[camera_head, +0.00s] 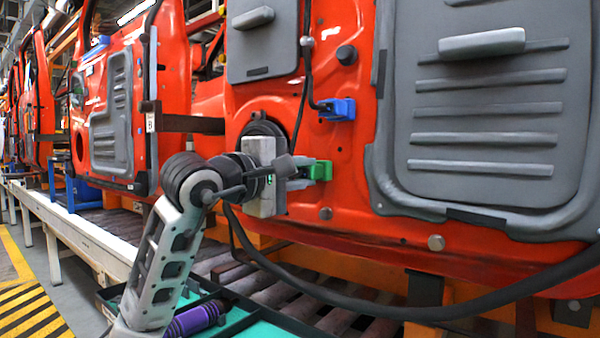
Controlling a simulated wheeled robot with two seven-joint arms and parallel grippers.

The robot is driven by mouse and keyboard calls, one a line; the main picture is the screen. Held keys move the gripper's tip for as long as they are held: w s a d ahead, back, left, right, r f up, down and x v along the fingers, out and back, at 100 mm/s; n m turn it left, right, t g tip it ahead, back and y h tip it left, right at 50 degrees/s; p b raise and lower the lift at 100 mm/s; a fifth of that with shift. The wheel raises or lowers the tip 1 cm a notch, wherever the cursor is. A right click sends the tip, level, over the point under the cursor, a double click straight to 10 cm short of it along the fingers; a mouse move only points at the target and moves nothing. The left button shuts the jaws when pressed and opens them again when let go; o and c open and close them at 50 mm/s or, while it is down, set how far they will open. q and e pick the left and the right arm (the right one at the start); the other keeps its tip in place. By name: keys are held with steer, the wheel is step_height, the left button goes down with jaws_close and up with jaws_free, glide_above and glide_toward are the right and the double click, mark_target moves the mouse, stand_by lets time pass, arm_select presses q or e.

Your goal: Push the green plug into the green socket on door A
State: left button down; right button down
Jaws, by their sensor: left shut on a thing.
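My left gripper (302,177) reaches in from the lower left to the near red door (338,205), which I take to be door A. Its fingers are shut at a green block (321,171) low on the door, right of the grey gripper body. Plug and socket cannot be told apart in this green block; the gripper hides its left side. Whether the plug is fully seated cannot be seen. My right gripper is not in view.
A blue connector (338,109) with a black cable sits above the green block. A grey panel (485,110) covers the door's right part. A thick black cable (400,311) sweeps below the door. A tray (268,325) holds a purple cylinder (194,319). Another red door (112,100) stands left.

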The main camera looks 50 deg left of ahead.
arm_select(q)
steer(key=c, duration=1.2)
jaws_free()
steer(key=shift+s, duration=0.15)
steer(key=s+d+b, duration=0.1)
steer(key=s, duration=0.9)
steer(key=s+d+b, duration=0.1)
steer(key=s, duration=0.9)
steer(key=s+d+b, duration=0.1)
steer(key=s+b, duration=0.1)
steer(key=s, duration=0.8)
steer(key=shift+s+d, duration=0.25)
steer(key=shift+d, duration=0.05)
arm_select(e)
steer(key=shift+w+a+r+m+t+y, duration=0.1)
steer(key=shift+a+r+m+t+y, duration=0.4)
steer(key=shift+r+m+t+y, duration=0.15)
